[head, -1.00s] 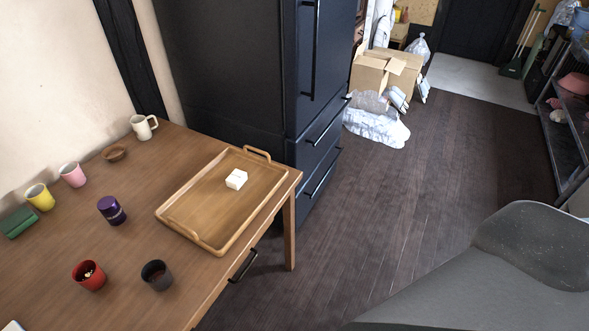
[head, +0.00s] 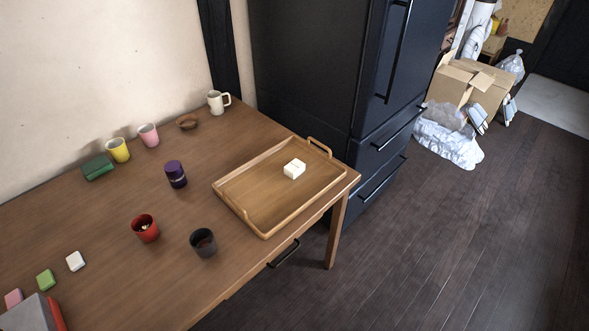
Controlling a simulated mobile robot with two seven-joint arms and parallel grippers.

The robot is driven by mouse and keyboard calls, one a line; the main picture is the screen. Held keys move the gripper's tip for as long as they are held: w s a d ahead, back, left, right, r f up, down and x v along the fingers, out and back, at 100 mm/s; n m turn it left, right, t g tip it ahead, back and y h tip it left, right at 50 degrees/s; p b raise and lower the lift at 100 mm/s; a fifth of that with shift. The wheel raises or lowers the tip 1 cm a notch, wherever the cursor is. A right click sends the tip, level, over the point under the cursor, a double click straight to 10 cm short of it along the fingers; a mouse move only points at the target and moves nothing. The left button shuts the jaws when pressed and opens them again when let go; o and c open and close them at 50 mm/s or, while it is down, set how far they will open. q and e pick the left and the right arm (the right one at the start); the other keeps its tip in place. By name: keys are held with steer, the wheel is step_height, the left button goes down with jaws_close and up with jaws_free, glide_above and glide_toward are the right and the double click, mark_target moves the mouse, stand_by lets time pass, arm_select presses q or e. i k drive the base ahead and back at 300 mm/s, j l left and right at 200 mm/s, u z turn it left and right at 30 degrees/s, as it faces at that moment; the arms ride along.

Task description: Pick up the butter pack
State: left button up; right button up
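A small cream-white block (head: 294,169), which looks like the butter pack, lies in the wooden tray (head: 246,218), right of the tray's middle. Small marks on its top are too small to read. The tray has a raised rim and two handles and sits at the right end of the wooden table. Nothing covers the block. Neither of my grippers shows in the head view.
A dark cup (head: 203,243), a red cup (head: 145,228) and a purple jar (head: 175,174) stand left of the tray. Small white (head: 75,261) and green (head: 46,280) blocks lie front left. A dark fridge (head: 318,80) stands behind the table's right end.

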mark_target(296, 167)
steer(key=i+l+u, duration=0.1)
steer(key=l, duration=0.25)
steer(key=i+l+u, duration=0.1)
steer(key=i+l, duration=0.25)
steer(key=l, duration=0.3)
steer(key=i+l+u, duration=0.15)
steer(key=l, duration=0.2)
